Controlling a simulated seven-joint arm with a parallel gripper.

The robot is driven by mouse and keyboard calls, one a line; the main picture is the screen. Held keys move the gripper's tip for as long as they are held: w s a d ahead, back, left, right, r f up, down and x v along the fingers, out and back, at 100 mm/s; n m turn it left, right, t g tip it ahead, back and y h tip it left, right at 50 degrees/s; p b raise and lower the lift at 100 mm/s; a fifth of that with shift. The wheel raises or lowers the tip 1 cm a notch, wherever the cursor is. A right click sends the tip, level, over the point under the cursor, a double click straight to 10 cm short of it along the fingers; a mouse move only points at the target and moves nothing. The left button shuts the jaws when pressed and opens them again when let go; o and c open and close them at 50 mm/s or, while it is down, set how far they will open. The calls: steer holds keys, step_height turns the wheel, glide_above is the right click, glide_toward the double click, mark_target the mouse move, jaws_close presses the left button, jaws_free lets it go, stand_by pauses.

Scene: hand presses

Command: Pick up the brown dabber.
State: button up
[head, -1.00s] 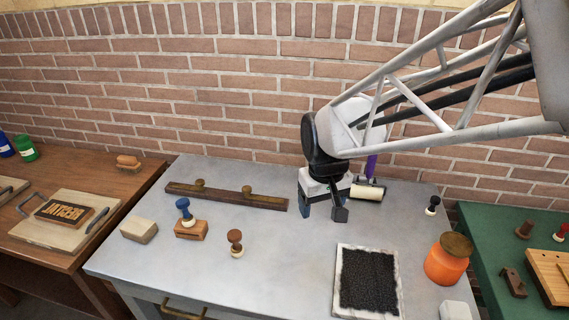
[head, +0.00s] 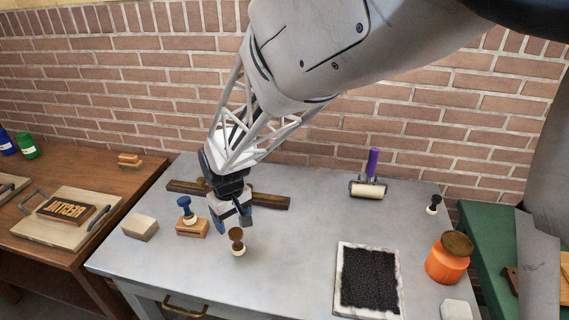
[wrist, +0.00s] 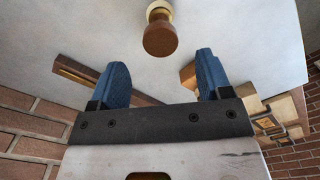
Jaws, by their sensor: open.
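The brown dabber (head: 237,236) stands upright on the grey table, with a brown knob on top and a pale base. In the wrist view the dabber (wrist: 160,36) is ahead of the fingers, near the top edge and roughly centred between them. My gripper (head: 231,222) is open and empty, above and just behind the dabber in the head view. Its two blue fingers are wide apart in the wrist view (wrist: 160,78). The dabber is not between the fingertips and looks apart from them.
A blue-handled stamp (head: 186,209) on a wooden block (head: 193,228) and a pale block (head: 141,227) stand left of the dabber. A long dark wooden bar (head: 270,201) lies behind my gripper. A black ink pad (head: 369,279) lies to the right; the table between is clear.

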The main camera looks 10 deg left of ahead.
mark_target(235, 232)
steer(key=shift+f, duration=1.25)
steer(key=shift+s+d+f, duration=0.1)
steer(key=shift+f, duration=1.25)
steer(key=shift+s+d+f, duration=0.1)
steer(key=shift+f, duration=1.2)
steer(key=c, duration=1.1)
steer(key=shift+r, duration=0.15)
